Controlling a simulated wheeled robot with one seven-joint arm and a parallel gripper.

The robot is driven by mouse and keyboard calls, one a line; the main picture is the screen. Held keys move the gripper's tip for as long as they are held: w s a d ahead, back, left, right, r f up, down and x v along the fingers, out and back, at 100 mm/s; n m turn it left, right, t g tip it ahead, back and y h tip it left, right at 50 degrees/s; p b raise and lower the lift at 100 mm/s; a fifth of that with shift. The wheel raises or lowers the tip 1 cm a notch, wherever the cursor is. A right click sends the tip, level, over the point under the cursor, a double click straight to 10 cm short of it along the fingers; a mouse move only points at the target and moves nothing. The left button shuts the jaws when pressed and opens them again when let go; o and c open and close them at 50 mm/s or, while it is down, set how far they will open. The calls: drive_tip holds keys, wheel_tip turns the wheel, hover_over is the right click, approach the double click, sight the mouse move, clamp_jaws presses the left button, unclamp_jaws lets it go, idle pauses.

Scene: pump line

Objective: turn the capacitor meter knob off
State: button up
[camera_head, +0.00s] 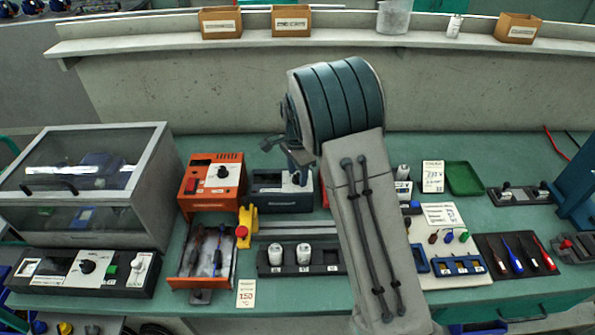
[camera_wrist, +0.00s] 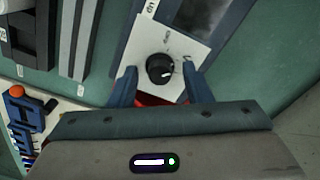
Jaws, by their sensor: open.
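The capacitor meter (camera_head: 268,197) is a dark blue box in the middle of the bench in the head view, partly covered by my arm. In the wrist view its black round knob (camera_wrist: 160,68) sits on a white panel (camera_wrist: 147,33) with small printed marks. A pale pointer mark shows on the knob's right side. My gripper (camera_wrist: 158,72) is open, with one blue finger on each side of the knob. I cannot tell whether the fingers touch it. In the head view my gripper (camera_head: 299,170) is over the meter, and the knob is hard to make out there.
An orange box with a knob (camera_head: 207,190) stands left of the meter. A yellow stand with a red button (camera_head: 246,227) and a rack with two white cylinders (camera_head: 304,270) are in front. A green tray (camera_head: 464,178) lies at right. My arm hides part of the bench.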

clamp_jaws()
drive_tip(key=shift+n, duration=0.4)
drive_tip(key=n+b, duration=0.1)
drive_tip(key=n, duration=0.2)
drive_tip(key=shift+n, duration=0.3)
drive_tip(key=shift+n+b, duration=0.65)
drive_tip(key=shift+n, duration=1.55)
drive_tip(key=shift+r, duration=0.1)
unclamp_jaws()
